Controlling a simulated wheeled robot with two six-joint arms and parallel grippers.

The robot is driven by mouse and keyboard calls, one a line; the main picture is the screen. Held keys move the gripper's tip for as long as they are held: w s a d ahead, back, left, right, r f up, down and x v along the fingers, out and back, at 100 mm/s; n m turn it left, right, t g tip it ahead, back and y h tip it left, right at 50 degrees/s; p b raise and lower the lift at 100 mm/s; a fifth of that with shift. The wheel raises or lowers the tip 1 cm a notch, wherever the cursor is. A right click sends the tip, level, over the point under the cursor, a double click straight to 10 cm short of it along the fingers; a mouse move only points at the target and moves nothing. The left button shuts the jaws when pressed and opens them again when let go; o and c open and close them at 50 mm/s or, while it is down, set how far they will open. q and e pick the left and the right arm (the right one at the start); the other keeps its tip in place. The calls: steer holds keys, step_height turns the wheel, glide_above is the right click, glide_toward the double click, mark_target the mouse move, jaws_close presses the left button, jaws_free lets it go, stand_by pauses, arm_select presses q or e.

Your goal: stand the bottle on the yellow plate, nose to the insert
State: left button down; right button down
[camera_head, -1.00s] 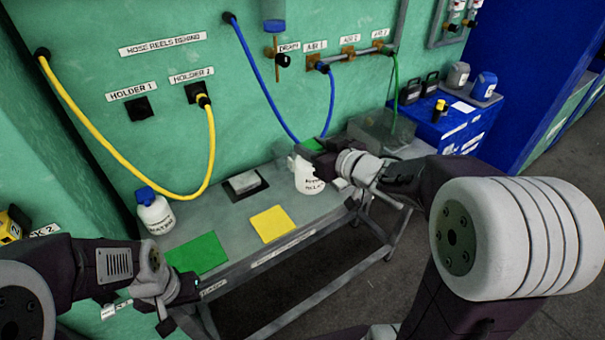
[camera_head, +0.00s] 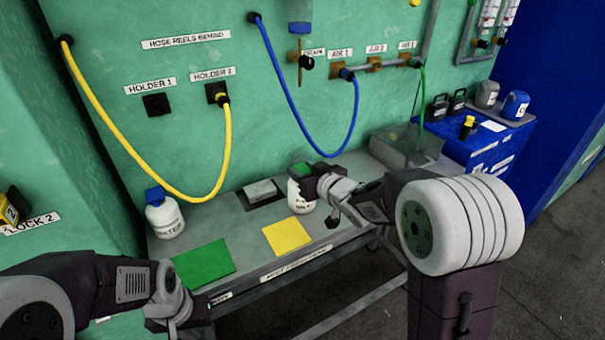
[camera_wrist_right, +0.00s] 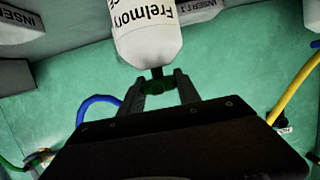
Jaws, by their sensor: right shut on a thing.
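A white bottle (camera_head: 299,192) with dark print hangs under my right gripper (camera_head: 303,173), behind the yellow plate (camera_head: 287,235). In the right wrist view the bottle (camera_wrist_right: 150,48) shows lettering and a narrow neck. There my right gripper (camera_wrist_right: 158,88) is shut around a green part at its neck. I cannot tell whether its base touches the bench. The yellow plate lies flat and bare on the bench. My left gripper (camera_head: 185,318) is low at the front left; its fingers do not show clearly. INSERT labels (camera_wrist_right: 195,10) show in the right wrist view.
A white WATER bottle (camera_head: 164,215) with a blue cap stands at the bench's left. A green plate (camera_head: 205,262) lies bare in front of it. A grey block (camera_head: 261,190) sits on a black mat by the wall. A clear box (camera_head: 407,146) stands to the right. Hoses hang behind.

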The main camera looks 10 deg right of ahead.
steer(key=shift+r, duration=0.15)
steer(key=shift+s, duration=0.1)
steer(key=c, duration=0.9)
jaws_free()
steer(key=shift+f, duration=0.25)
steer(key=shift+o, duration=0.2)
steer(key=shift+r, duration=0.1)
steer(key=shift+r, duration=0.3)
steer(key=p+v, duration=0.2)
steer(key=v, duration=1)
steer(key=shift+p, duration=0.4)
